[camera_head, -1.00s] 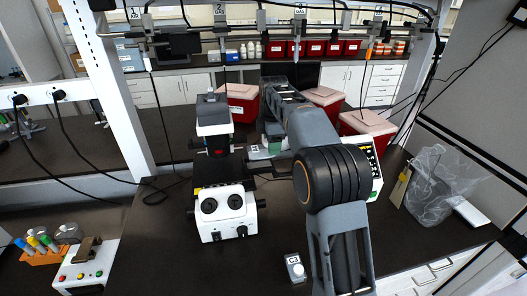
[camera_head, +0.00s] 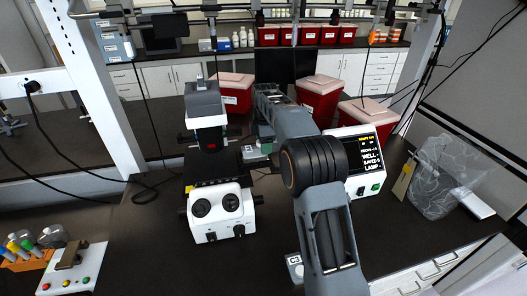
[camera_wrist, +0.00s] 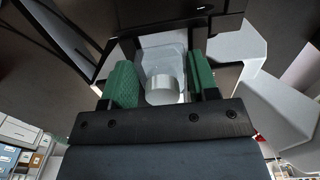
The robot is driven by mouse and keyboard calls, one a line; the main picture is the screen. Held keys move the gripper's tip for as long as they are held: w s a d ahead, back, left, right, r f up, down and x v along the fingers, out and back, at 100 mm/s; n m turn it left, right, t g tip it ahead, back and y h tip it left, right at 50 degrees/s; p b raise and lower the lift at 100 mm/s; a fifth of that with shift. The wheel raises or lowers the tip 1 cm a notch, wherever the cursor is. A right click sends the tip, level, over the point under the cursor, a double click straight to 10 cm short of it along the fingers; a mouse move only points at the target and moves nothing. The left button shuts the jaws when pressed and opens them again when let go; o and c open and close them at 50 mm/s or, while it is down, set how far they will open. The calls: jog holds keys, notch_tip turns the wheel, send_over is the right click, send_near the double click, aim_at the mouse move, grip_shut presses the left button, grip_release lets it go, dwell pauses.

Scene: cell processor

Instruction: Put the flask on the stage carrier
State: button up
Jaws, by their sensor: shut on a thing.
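My gripper (camera_wrist: 162,78) has its two green pads shut on the flask (camera_wrist: 165,58) in the wrist view. The flask is clear, with a whitish round cap pointing toward my wrist. In the head view my gripper (camera_head: 257,150) is small and partly hidden by my arm, just right of the microscope (camera_head: 217,212). The microscope is white and black, and its dark stage (camera_head: 205,166) lies left of the gripper. The stage carrier cannot be clearly made out. In the wrist view a dark flat part (camera_wrist: 185,14) lies beyond the flask; contact between them cannot be told.
A controller box (camera_head: 360,160) with a lit screen stands right of my arm. Red bins (camera_head: 318,102) stand behind. A clear bag (camera_head: 440,180) lies at the right. A tube rack (camera_head: 28,258) and a button box (camera_head: 75,272) are at the left front. A small block labelled C3 (camera_head: 294,266) sits nearby.

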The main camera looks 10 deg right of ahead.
jog(key=shift+s+f+b, duration=0.35)
jog(key=shift+f+b, duration=0.15)
jog(key=shift+f, duration=0.2)
jog(key=shift+w, duration=0.15)
jog(key=o, duration=1.3)
jog(key=shift+f, duration=0.1)
